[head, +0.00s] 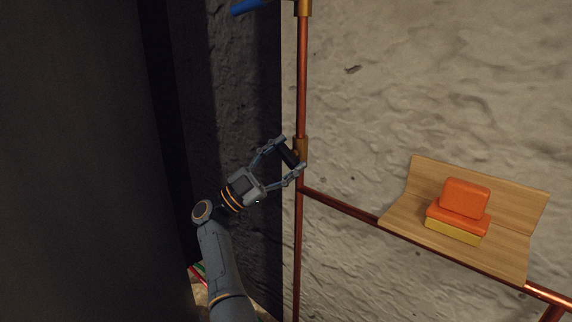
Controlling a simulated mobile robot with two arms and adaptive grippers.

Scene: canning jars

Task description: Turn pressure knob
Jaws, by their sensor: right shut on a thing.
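A dark, short cylindrical knob (288,156) sits by a brass fitting (301,150) on the upright copper pipe (301,90). My right gripper (291,154) is at the knob, with one finger above it and one below. It is shut on the knob, and its fingers hide part of it. My left gripper does not show in the head view.
A blue handle (247,6) is at the top, near another brass fitting. A copper pipe (340,205) runs down to the right, by a wooden shelf (400,213) with orange and yellow blocks (464,200). A large dark surface (75,160) fills the left.

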